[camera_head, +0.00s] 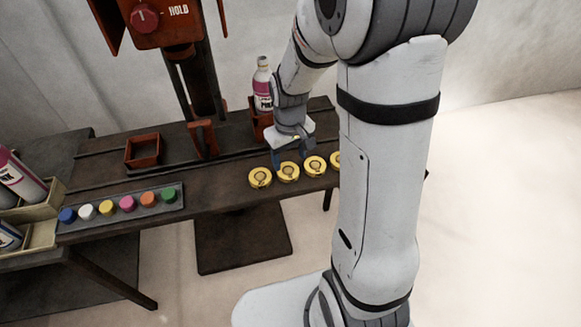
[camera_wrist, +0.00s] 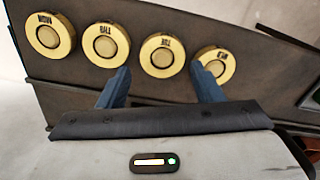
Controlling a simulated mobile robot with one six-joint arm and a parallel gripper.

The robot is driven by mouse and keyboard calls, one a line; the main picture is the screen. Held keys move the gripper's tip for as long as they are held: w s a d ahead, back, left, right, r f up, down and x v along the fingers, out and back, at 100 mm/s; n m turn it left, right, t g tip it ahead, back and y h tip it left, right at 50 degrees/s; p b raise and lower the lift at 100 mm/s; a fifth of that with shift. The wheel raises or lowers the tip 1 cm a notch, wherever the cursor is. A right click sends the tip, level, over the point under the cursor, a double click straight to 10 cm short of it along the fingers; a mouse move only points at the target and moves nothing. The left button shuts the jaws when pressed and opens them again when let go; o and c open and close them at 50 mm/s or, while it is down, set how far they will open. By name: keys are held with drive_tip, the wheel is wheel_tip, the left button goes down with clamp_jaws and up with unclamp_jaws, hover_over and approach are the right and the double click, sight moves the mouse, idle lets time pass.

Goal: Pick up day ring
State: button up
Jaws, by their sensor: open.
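Several yellow rings lie in a row along the bench's front edge. Their labels are too blurred for me to tell surely which is the day ring. One yellow ring (camera_wrist: 162,56) sits in line with the gap between my fingers; it seems to be the second from left in the head view (camera_head: 288,171). My gripper (camera_wrist: 160,70) is open and empty, its blue fingers spread to either side of that ring. In the head view my gripper (camera_head: 291,157) is just behind the rings, low over the bench. I cannot tell whether it touches anything.
The dark bench (camera_head: 222,183) carries a strip of coloured caps (camera_head: 127,204), a small red open box (camera_head: 144,151) and a red stand (camera_head: 203,138). A bottle (camera_head: 262,90) stands close behind my gripper. Other rings flank the middle one closely.

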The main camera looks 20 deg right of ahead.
sight(288, 170)
drive_tip(key=f, duration=0.5)
drive_tip(key=shift+a, duration=0.2)
drive_tip(key=shift+c, duration=0.3)
drive_tip(key=shift+w+r, duration=0.1)
drive_tip(key=c, duration=0.6)
drive_tip(key=shift+o, duration=0.2)
